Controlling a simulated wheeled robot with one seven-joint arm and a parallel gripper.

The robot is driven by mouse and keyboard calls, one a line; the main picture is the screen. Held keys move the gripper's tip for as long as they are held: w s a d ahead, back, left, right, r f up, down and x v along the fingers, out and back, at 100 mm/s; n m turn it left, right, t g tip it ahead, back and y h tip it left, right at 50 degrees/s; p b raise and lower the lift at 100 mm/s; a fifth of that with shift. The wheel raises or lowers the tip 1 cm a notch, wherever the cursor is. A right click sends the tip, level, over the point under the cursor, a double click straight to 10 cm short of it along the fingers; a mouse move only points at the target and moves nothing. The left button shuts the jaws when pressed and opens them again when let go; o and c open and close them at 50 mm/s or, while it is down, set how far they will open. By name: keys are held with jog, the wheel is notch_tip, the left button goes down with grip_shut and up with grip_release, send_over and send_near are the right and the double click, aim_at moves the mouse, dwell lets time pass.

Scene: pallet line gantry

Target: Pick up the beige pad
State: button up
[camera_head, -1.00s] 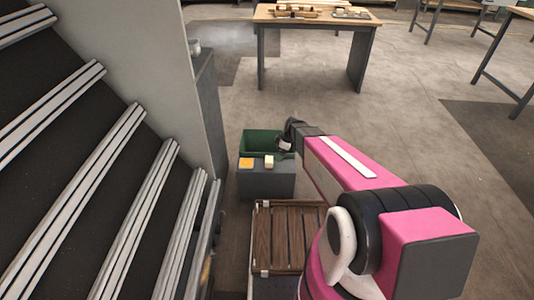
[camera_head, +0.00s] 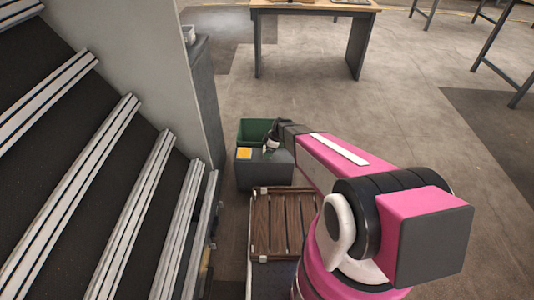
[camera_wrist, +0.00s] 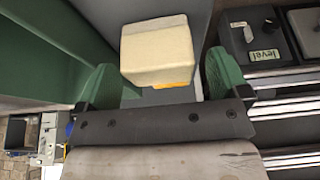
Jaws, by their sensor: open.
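The beige pad (camera_wrist: 155,50) is a pale, rounded block on a grey surface in the wrist view. My gripper (camera_wrist: 158,80) is open, with one green finger to each side of the pad's near part. Gaps show between the fingers and the pad, and nothing is held. In the head view my gripper (camera_head: 270,147) is low over the grey box (camera_head: 263,176), and the pad is mostly hidden there behind it.
An orange-yellow square (camera_head: 244,153) lies on the grey box's left part. A green bin (camera_head: 252,128) stands right behind it. A slatted wooden pallet (camera_head: 268,222) is in front. A tall dark cabinet (camera_head: 203,100) is at left. Open floor lies to the right.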

jog(key=x, duration=0.2)
jog(key=shift+a+f, duration=0.1)
jog(key=shift+f, duration=0.2)
jog(key=shift+c, duration=0.3)
jog(key=c, duration=0.9)
jog(key=shift+c, duration=0.2)
jog(key=shift+r, duration=0.15)
jog(key=shift+r, duration=0.5)
notch_tip(320, 180, up, 3)
jog(key=shift+s+f, duration=0.1)
jog(key=s+a+r, duration=0.7)
jog(key=a, duration=0.1)
jog(key=shift+s+a, duration=0.25)
jog(key=shift+s, duration=0.15)
